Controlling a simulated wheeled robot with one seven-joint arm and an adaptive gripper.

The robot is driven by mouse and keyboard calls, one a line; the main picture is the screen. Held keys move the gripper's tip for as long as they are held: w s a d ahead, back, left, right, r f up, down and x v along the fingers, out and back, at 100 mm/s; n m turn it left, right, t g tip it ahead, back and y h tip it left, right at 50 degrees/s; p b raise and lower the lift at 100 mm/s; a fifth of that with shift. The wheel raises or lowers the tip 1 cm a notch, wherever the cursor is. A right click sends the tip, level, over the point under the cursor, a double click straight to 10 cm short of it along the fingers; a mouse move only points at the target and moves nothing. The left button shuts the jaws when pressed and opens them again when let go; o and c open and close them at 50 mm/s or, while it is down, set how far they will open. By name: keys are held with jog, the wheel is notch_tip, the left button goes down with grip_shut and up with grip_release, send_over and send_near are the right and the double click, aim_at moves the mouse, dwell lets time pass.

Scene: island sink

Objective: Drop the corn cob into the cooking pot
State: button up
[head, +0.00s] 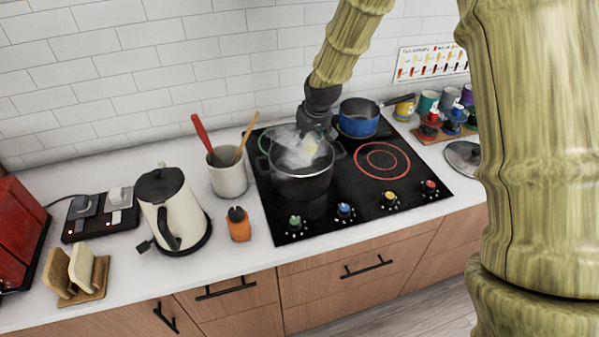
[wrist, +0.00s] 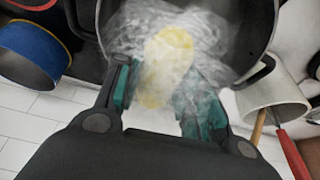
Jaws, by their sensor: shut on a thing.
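The cooking pot (head: 301,184) is dark and stands on the left side of the black cooktop, with pale steam rising from it. Its rim and inside (wrist: 240,45) fill the top of the wrist view. The yellow corn cob (wrist: 168,58) lies lengthwise between my gripper's fingers (wrist: 155,95) in the wrist view, blurred by steam. My gripper (head: 312,135) is shut on the cob and is above the pot opening in the head view. The cob shows as a small yellow patch (head: 311,146) there. Steam hides how far the cob reaches into the pot.
A blue saucepan (head: 358,118) stands on the cooktop just behind and right of the pot. A utensil crock (head: 228,174) and a white kettle (head: 172,212) stand to the left. The red-ringed front right burner (head: 382,161) is clear.

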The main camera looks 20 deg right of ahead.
jog(key=shift+s+f+b, duration=0.2)
jog(key=shift+f+b, duration=0.45)
jog(key=shift+f, duration=0.45)
jog(key=shift+w+f, duration=0.1)
jog(key=shift+f, duration=0.05)
jog(key=o, duration=1.2)
jog(key=v, duration=1.2)
